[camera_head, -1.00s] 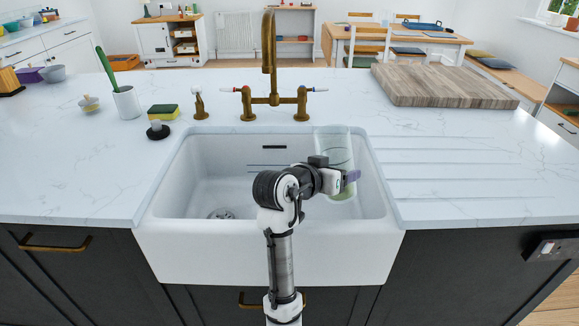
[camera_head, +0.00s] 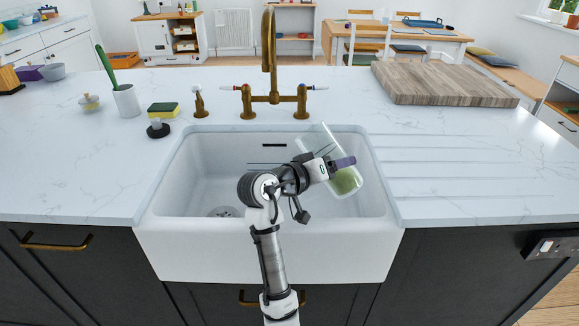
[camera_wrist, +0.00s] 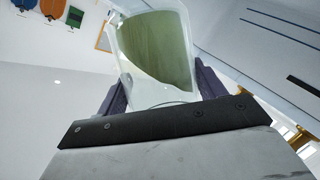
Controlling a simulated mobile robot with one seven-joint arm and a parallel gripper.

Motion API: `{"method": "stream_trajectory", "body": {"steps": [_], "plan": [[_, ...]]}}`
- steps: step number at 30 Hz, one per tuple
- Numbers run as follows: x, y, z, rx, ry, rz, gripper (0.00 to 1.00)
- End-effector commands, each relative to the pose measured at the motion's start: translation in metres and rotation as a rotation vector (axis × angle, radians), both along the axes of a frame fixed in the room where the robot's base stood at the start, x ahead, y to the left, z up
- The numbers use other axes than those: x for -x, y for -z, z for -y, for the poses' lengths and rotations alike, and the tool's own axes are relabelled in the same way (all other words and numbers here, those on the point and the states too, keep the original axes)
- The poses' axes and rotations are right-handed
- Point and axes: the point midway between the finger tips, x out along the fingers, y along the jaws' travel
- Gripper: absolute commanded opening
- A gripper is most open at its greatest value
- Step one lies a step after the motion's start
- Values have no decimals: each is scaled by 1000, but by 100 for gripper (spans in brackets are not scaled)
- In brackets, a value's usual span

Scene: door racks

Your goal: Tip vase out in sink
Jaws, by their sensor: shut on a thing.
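The vase (camera_head: 346,181) is clear glass with green liquid in its lower part. It is over the right side of the white sink (camera_head: 185,262), tilted with its top leaning left. My gripper (camera_head: 342,162) is shut on the vase around its side. In the wrist view the vase (camera_wrist: 155,50) sits between the two purple fingers of my gripper (camera_wrist: 160,88), and the green liquid fills much of what shows of it. My gripper hides part of the vase in the head view.
A brass tap (camera_head: 269,60) stands behind the sink. A sponge (camera_head: 163,109), a soap pump (camera_head: 200,102) and a white pot (camera_head: 126,101) are on the left counter. A wooden board (camera_head: 440,84) lies at the back right. The grooved counter right of the sink is clear.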

Motion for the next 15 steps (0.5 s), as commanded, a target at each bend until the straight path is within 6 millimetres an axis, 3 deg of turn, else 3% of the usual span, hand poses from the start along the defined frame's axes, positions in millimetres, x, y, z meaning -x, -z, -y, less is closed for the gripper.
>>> {"method": "stream_trajectory", "body": {"steps": [15], "plan": [[2,-1,4,123,2,-71,29]]}}
